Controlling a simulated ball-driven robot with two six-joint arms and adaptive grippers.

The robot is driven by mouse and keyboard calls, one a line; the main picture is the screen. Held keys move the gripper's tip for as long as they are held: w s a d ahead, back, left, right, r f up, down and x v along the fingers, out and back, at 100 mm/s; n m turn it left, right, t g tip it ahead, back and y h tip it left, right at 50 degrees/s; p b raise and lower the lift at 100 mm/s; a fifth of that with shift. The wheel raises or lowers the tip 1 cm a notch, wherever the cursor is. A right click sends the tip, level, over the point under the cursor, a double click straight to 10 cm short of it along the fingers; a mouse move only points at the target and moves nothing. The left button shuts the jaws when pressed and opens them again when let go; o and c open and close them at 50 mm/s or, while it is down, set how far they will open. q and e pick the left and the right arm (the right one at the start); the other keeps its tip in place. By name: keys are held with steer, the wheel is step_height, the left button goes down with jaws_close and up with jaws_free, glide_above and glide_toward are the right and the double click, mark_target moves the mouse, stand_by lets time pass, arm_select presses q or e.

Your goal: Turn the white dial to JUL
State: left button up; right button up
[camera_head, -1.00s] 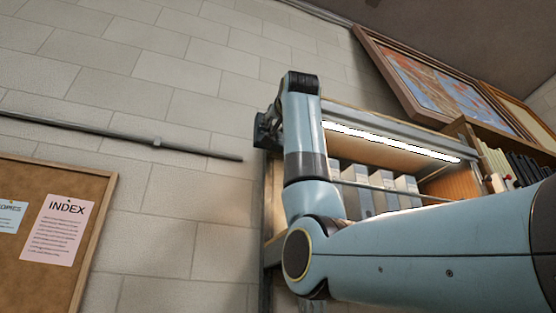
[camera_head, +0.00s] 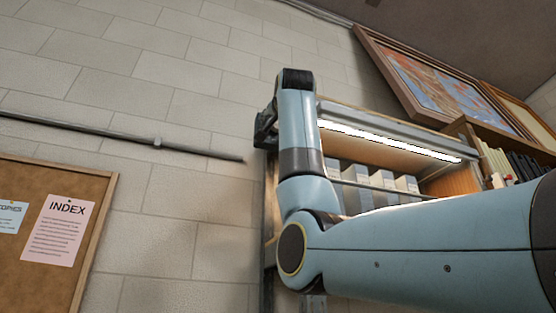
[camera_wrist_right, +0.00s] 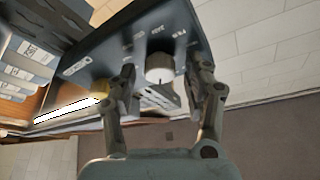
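The white dial (camera_wrist_right: 159,68) sits on a dark panel (camera_wrist_right: 108,42) in the right wrist view. It has a round pale face, and small white lettering stands on the panel around it, too small and tilted to read surely. My right gripper (camera_wrist_right: 166,78) is open, with one finger on each side of the dial and a visible gap at least on the right. Whether the left finger touches the dial I cannot tell. In the head view my right gripper (camera_head: 265,128) is a dark shape at the shelf's left edge, mostly behind my wrist; the dial is hidden there. My left gripper is not in view.
A lit shelf (camera_head: 440,182) with grey boxes (camera_head: 382,180) stands behind my right arm. A cork board (camera_head: 105,190) and a pipe (camera_head: 110,134) are on the wall at left.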

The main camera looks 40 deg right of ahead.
steer(key=shift+s, duration=0.1)
steer(key=v, duration=1.2)
